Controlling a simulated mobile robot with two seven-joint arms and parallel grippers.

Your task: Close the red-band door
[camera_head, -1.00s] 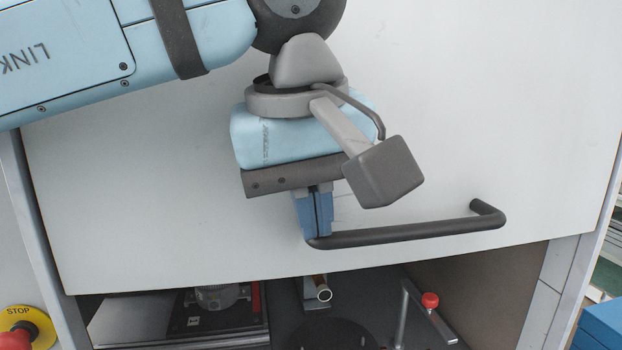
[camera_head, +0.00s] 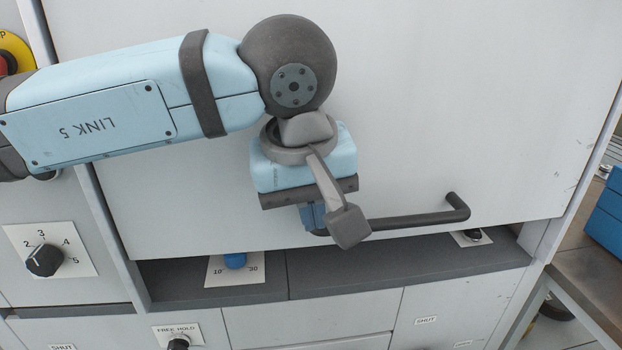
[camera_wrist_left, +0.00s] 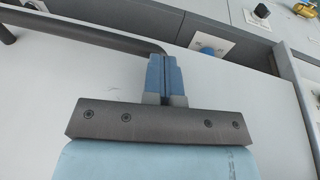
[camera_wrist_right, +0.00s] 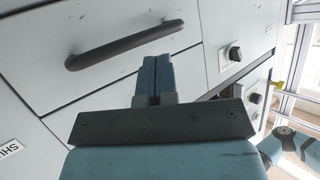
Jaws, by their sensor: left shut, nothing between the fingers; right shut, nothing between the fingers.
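A large pale grey door panel (camera_head: 420,110) fills the middle of the head view, its lower edge just above a dark ledge. No red band shows on the visible part. A dark bar handle (camera_head: 415,219) runs along its lower part. My left gripper (camera_head: 314,228) is shut and empty, its blue fingers at the left end of this handle. In the left wrist view the closed fingertips (camera_wrist_left: 166,58) touch or nearly touch the handle's bent end (camera_wrist_left: 140,44). My right gripper (camera_wrist_right: 155,60) is shut and empty, near a dark handle (camera_wrist_right: 125,43) on a grey front, in the right wrist view.
A dark ledge (camera_head: 400,262) below the panel bears a blue knob (camera_head: 235,261) and a small dark knob. A numbered dial (camera_head: 45,260) and a yellow-red stop button (camera_head: 8,55) are at left. Drawer fronts (camera_head: 300,325) lie below. A blue box (camera_head: 606,215) stands at right.

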